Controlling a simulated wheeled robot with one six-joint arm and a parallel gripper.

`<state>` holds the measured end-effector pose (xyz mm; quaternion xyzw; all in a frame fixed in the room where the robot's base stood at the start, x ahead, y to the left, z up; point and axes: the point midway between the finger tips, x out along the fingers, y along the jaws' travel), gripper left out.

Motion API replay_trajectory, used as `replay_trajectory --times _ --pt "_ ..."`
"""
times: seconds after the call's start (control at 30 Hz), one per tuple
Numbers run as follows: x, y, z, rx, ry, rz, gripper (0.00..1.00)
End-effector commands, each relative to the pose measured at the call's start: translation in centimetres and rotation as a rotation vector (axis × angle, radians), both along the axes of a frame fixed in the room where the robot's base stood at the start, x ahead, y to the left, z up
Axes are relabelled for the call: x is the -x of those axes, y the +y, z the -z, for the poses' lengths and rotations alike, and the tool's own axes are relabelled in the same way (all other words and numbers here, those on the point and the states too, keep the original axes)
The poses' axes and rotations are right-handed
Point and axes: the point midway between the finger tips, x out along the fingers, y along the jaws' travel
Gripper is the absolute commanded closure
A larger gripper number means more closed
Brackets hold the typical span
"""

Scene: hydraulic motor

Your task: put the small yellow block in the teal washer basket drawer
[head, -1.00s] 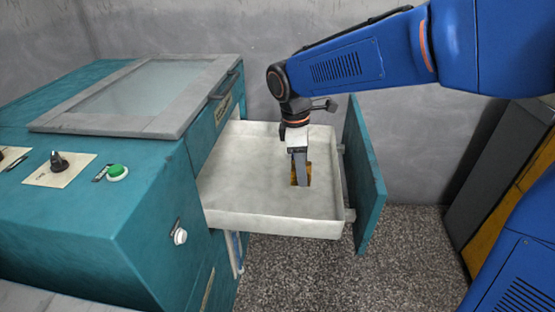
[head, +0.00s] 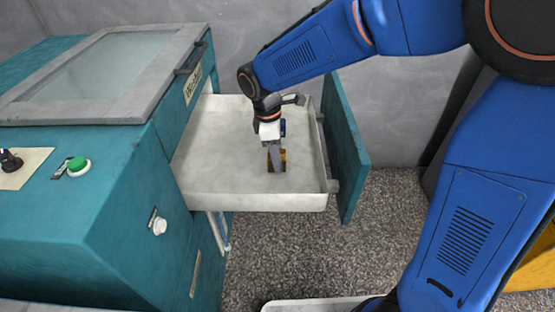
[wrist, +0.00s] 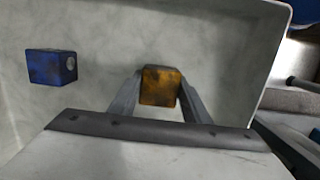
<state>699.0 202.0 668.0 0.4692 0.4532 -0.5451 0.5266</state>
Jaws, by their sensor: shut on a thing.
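The small yellow block (head: 283,156) is between the fingers of my gripper (head: 276,165), inside the outline of the open white drawer basket (head: 225,180) of the teal washer. In the wrist view the yellow block (wrist: 161,86) shows between both fingertips, and my gripper (wrist: 160,100) is shut on it. The block is low over the basket floor; I cannot tell whether it touches. A blue block (wrist: 50,66) lies on the basket floor to the left in the wrist view. In the head view it is mostly hidden behind my gripper.
The teal washer (head: 110,200) stands at left with a grey-framed glass lid (head: 110,75), a green button (head: 78,165) and a white knob (head: 159,225). The teal drawer front (head: 345,150) rises at the basket's right. Speckled floor (head: 275,250) is clear below.

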Motion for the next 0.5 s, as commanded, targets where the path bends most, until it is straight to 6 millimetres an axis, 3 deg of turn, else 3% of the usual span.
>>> replay_trajectory --times 0.13,0.5 --pt "0.0 0.0 1.5 0.001 0.001 -0.001 0.93" --pt "0.0 0.0 1.8 0.0 0.0 0.0 0.93"
